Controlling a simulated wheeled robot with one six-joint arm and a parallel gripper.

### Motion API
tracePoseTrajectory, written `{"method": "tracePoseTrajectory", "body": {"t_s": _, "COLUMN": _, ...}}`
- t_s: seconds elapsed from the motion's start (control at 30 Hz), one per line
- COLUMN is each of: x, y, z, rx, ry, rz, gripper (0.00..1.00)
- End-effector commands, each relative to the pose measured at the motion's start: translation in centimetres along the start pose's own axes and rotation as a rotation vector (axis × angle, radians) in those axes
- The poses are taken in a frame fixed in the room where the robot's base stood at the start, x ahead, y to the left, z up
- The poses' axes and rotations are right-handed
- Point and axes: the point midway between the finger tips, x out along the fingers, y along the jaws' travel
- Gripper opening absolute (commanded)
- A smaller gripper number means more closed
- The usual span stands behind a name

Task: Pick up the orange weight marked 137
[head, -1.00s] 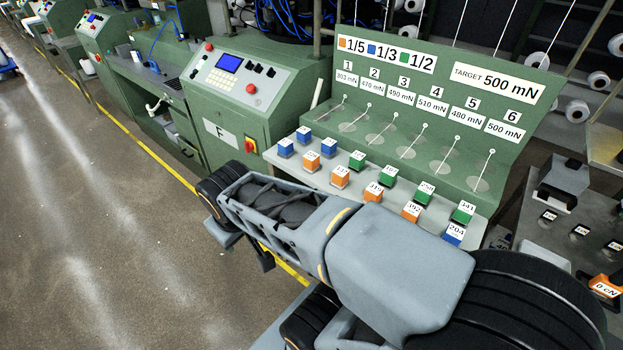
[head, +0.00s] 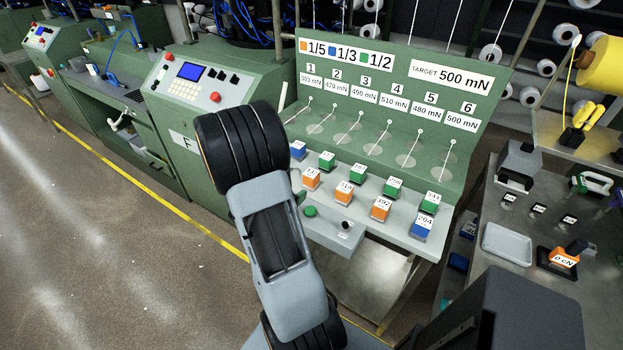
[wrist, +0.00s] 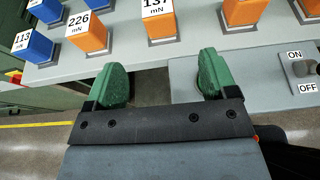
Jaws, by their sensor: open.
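The orange weight marked 137 (head: 311,181) stands upright in the front row on the grey shelf of the green machine, just right of my arm in the head view. In the wrist view the 137 weight (wrist: 158,26) is at the top centre, its upper part cut off by the frame. My gripper (wrist: 163,72) is open and empty there. Its two green fingers are spread, one to each side of the weight's line, with the weight beyond the tips and apart from them.
The orange 226 weight (wrist: 88,38) and blue 113 weight (wrist: 34,46) stand left of it. Another orange weight (wrist: 243,13) stands right. An ON/OFF switch box (head: 335,232) juts from the shelf front. A side table (head: 510,275) holds a tray and scale.

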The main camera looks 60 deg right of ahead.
Motion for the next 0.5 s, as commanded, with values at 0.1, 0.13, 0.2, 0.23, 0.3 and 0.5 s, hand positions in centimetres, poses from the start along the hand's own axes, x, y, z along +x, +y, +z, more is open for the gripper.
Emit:
{"method": "tracePoseTrajectory", "body": {"t_s": 0.1, "x": 2.3, "y": -0.1, "z": -0.1, "rx": -0.013, "ry": 0.001, "rz": -0.001, "gripper": 0.79}}
{"method": "tracePoseTrajectory", "body": {"t_s": 0.13, "x": 2.8, "y": -0.1, "z": -0.1, "rx": -0.012, "ry": 0.000, "rz": 0.001, "gripper": 0.79}}
{"method": "tracePoseTrajectory", "body": {"t_s": 0.2, "x": 4.1, "y": -0.1, "z": -0.1, "rx": -0.011, "ry": -0.001, "rz": 0.001, "gripper": 0.79}}
{"method": "tracePoseTrajectory", "body": {"t_s": 0.23, "x": 4.6, "y": -0.1, "z": -0.1, "rx": -0.010, "ry": -0.001, "rz": 0.000, "gripper": 0.79}}
{"method": "tracePoseTrajectory", "body": {"t_s": 0.3, "x": 5.7, "y": -0.1, "z": 0.0, "rx": -0.010, "ry": -0.001, "rz": 0.001, "gripper": 0.79}}
{"method": "tracePoseTrajectory", "body": {"t_s": 0.5, "x": 7.5, "y": 0.0, "z": -0.1, "rx": -0.010, "ry": 0.000, "rz": 0.004, "gripper": 0.79}}
